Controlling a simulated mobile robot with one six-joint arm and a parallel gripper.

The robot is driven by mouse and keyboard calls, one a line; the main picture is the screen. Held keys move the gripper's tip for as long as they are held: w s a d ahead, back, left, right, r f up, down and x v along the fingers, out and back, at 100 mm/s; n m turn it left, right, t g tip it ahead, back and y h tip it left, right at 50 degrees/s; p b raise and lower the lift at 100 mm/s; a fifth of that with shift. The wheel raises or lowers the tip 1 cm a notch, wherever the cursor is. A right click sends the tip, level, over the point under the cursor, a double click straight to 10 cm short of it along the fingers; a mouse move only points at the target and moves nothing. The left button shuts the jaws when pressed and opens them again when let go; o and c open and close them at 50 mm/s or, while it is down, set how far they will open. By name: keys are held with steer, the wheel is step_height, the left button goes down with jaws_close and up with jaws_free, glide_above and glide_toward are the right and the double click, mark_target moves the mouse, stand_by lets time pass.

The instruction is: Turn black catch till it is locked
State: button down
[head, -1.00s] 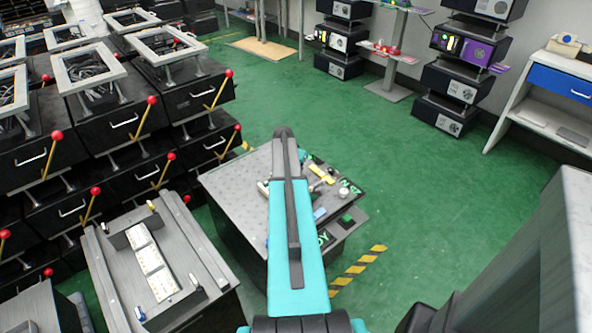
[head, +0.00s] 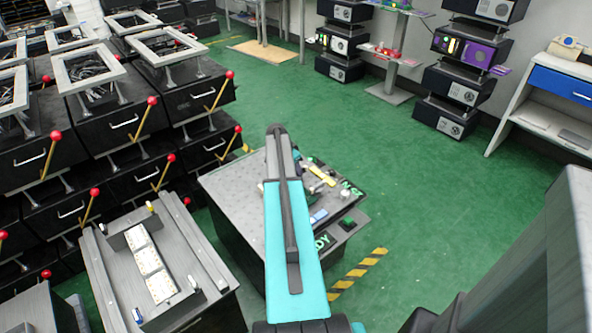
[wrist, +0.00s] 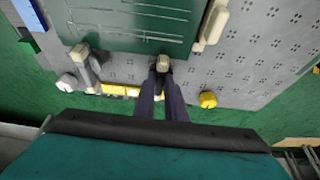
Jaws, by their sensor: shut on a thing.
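The black catch (wrist: 179,66) shows in the wrist view as a small dark part with a pale tip, at the lower edge of a dark green panel (wrist: 130,22). My gripper (wrist: 162,74) is shut on it, with both dark fingers close together at the pale tip. The fingers hide much of the catch, so its exact angle cannot be told. In the head view my teal arm covers the catch and my gripper, over a grey perforated workbench (head: 228,184).
In the wrist view a grey lever (wrist: 88,70) stands left of my fingers, with a yellow block (wrist: 120,91) nearer. A yellow knob (wrist: 208,99) is to the right. In the head view, black drawer units (head: 115,125) stand left; green floor (head: 440,200) is clear at right.

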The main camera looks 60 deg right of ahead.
steer(key=shift+w+a, duration=0.15)
steer(key=shift+w, duration=0.1)
steer(key=c, duration=1.8)
jaws_free()
steer(key=shift+c, duration=0.2)
steer(key=shift+o, duration=0.2)
steer(key=shift+s, duration=0.1)
steer(key=shift+r, duration=0.1)
steer(key=v, duration=1.3)
steer(key=shift+r, duration=0.35)
